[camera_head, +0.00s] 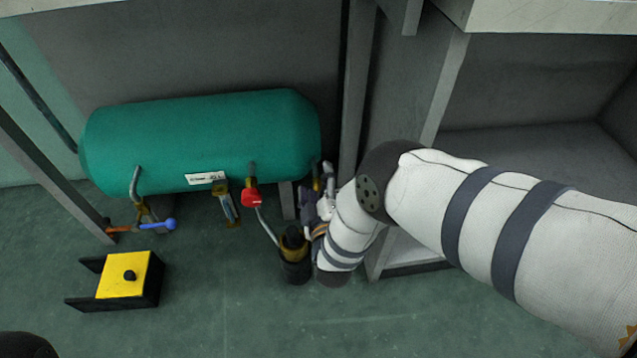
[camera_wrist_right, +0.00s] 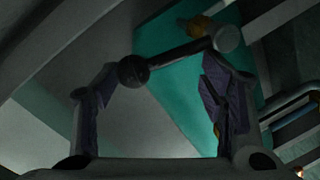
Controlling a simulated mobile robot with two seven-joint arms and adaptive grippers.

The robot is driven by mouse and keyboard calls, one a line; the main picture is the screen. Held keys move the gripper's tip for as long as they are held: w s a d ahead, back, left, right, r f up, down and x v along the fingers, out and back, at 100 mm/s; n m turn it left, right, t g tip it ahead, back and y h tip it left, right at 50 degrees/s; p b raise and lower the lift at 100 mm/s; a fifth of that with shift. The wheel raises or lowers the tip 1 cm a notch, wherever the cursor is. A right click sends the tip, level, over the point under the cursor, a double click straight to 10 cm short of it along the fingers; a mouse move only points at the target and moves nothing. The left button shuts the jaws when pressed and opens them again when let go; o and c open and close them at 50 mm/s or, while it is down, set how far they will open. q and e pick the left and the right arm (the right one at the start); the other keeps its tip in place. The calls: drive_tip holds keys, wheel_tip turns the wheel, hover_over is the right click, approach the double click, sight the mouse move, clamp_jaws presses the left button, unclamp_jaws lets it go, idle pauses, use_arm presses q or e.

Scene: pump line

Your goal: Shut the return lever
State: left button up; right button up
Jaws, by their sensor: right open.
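My right gripper (camera_head: 318,198) is low at the right end of the green tank, partly hidden by my forearm. In the right wrist view the gripper (camera_wrist_right: 165,82) has its fingers wide apart. A lever with a dark ball knob (camera_wrist_right: 133,70) crosses between the fingertips, the knob close to the left one. I cannot tell whether they touch. The lever runs to a pale round cap (camera_wrist_right: 228,38) before the tank. No label shows whether it is the return lever. Another lever with a blue end (camera_head: 165,224) and a red handle (camera_head: 252,198) sit under the tank.
The green tank (camera_head: 200,135) lies against a grey wall. A black-and-yellow cylinder (camera_head: 294,255) stands beside my right wrist. A yellow-topped black box (camera_head: 125,275) is on the floor at left. A grey cabinet post (camera_head: 440,85) rises close to my arm.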

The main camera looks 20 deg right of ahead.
drive_tip(key=v, duration=1.2)
